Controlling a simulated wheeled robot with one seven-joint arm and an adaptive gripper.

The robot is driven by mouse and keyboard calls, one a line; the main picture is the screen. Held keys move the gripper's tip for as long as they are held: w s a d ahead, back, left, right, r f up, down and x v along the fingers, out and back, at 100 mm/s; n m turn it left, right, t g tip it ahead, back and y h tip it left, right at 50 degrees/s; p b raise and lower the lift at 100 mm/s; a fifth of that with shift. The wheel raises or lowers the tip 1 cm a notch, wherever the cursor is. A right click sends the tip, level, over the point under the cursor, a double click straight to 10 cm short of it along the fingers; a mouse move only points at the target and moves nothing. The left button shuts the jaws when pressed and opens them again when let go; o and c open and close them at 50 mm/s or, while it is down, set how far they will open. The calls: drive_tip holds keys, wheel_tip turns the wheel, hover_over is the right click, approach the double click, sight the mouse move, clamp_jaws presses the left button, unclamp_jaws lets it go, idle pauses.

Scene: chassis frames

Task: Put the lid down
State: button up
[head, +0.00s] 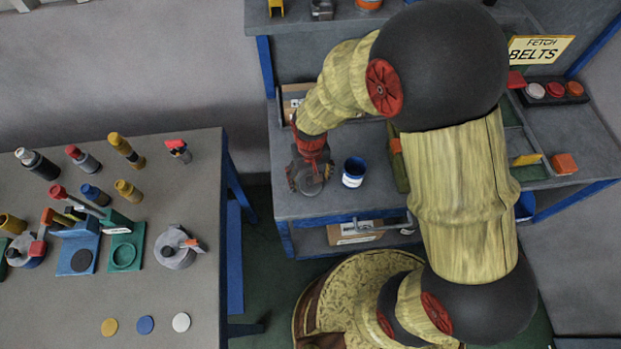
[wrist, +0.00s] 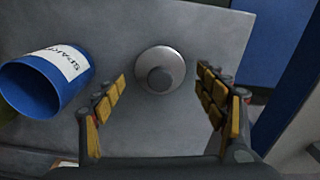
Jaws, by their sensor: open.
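In the wrist view a round grey lid (wrist: 160,70) with a darker central knob lies on the grey bench top. My gripper (wrist: 166,85) is open, its yellow-padded fingers spread to the left and right of the lid. The fingers do not touch the lid. In the head view my gripper (head: 310,182) is low over the front left part of the bench, and it hides the lid there.
The bench edge is near on the right. A second table (head: 150,290) with bottles and fixtures stands at left.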

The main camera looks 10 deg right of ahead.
wheel_tip(320, 180, up, 11)
drive_tip(key=p, duration=0.2)
wheel_tip(320, 180, up, 12)
drive_tip(key=t, duration=0.2)
hover_over(311, 179)
drive_tip(key=s+d, duration=0.2)
drive_tip(key=d, duration=0.3)
drive_tip(key=s+d+r+t, duration=0.1)
drive_tip(key=s+d+r, duration=0.2)
drive_tip(key=s+r, duration=0.2)
drive_tip(key=s+d+r+m+t, duration=0.1)
drive_tip(key=s+d+r+t, duration=0.1)
drive_tip(key=s+d+r, duration=0.2)
wheel_tip(311, 179, up, 3)
drive_tip(key=shift+s+f+t, duration=0.2)
drive_tip(key=shift+s+t, duration=0.1)
drive_tip(key=shift+s, duration=0.65)
drive_tip(key=shift+f, duration=0.1)
wheel_tip(311, 179, down, 3)
drive_tip(key=b, duration=0.3)
